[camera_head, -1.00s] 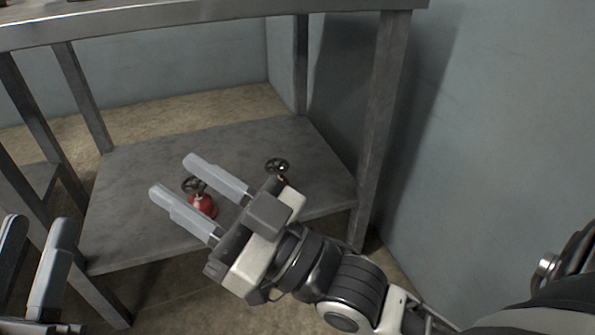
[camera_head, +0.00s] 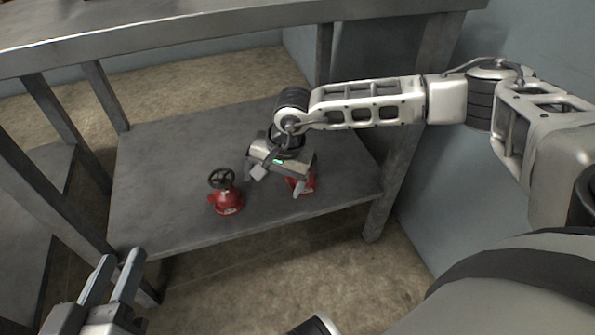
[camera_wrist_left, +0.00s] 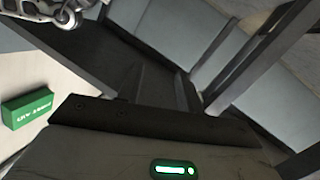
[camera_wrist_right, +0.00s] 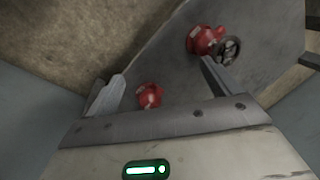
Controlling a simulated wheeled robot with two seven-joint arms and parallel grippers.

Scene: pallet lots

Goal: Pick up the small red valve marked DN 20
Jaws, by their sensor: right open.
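Two red valves stand on the grey lower shelf (camera_head: 165,165). The left valve (camera_head: 226,203) is fully in view with its dark handwheel on top. The right valve (camera_head: 308,183) is partly hidden by my right gripper (camera_head: 279,182), which points down at it. In the right wrist view this valve (camera_wrist_right: 150,96) shows between the open fingers, nearer the left finger, and its handwheel cannot be made out. The other valve (camera_wrist_right: 204,41) is beyond the right finger. I cannot read DN 20 on either. My left gripper (camera_head: 122,257) is open and empty, in front of the shelf.
The table top (camera_head: 200,25) runs above the shelf, and a metal leg (camera_head: 405,140) stands right of the valves. A wall (camera_head: 440,200) is at the right. A green box (camera_wrist_left: 27,108) shows in the left wrist view. The shelf's left part is clear.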

